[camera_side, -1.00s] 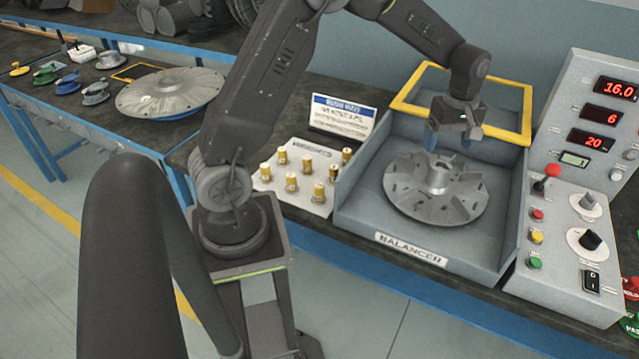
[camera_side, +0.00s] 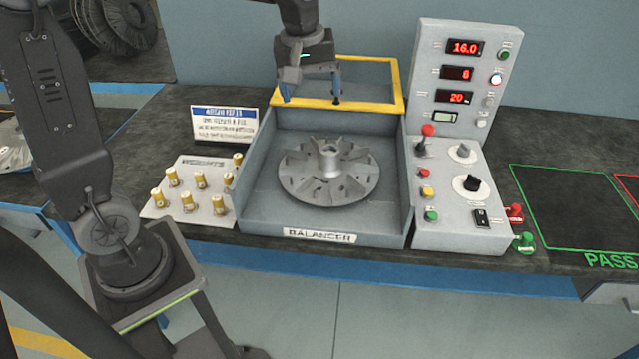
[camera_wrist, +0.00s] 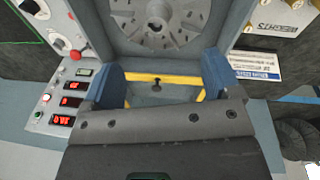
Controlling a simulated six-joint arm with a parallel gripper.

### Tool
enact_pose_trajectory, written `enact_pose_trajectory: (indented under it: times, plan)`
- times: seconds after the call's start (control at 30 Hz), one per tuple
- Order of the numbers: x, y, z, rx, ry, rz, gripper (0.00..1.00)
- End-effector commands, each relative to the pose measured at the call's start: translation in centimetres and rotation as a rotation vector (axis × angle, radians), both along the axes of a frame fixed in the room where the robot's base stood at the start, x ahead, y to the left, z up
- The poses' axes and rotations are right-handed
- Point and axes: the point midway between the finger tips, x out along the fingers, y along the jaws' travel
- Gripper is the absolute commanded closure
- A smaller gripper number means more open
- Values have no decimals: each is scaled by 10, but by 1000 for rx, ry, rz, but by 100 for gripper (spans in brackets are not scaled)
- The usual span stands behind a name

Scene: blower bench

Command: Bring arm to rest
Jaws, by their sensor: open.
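My gripper (camera_side: 311,98) is raised over the back of the balancer (camera_side: 320,237), in front of the yellow frame (camera_side: 375,105). Its two blue-tipped fingers are apart with nothing between them. In the wrist view, the open fingers (camera_wrist: 165,78) stand on either side of a stretch of the yellow frame (camera_wrist: 160,78) seen beyond them. The grey finned impeller (camera_side: 328,171) lies flat in the balancer tray, apart from the gripper. Part of it also shows at the top of the wrist view (camera_wrist: 157,20).
A control panel (camera_side: 461,150) with red displays, a lever and knobs stands right of the balancer. Several brass weights (camera_side: 187,201) stand on a plate at left, before a small sign (camera_side: 224,125). A green-outlined PASS area (camera_side: 575,205) on the right is bare.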

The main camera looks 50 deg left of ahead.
Motion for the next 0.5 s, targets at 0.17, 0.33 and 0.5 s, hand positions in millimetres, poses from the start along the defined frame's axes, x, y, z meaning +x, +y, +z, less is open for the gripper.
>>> enact_pose_trajectory:
  times: [0.17,0.33,0.5]
  plan:
    - [-65,-23,19,68,-106,-303,16]
    - [-122,-39,18,155,-198,-583,16]
    - [-163,-48,5,237,-266,-797,16]
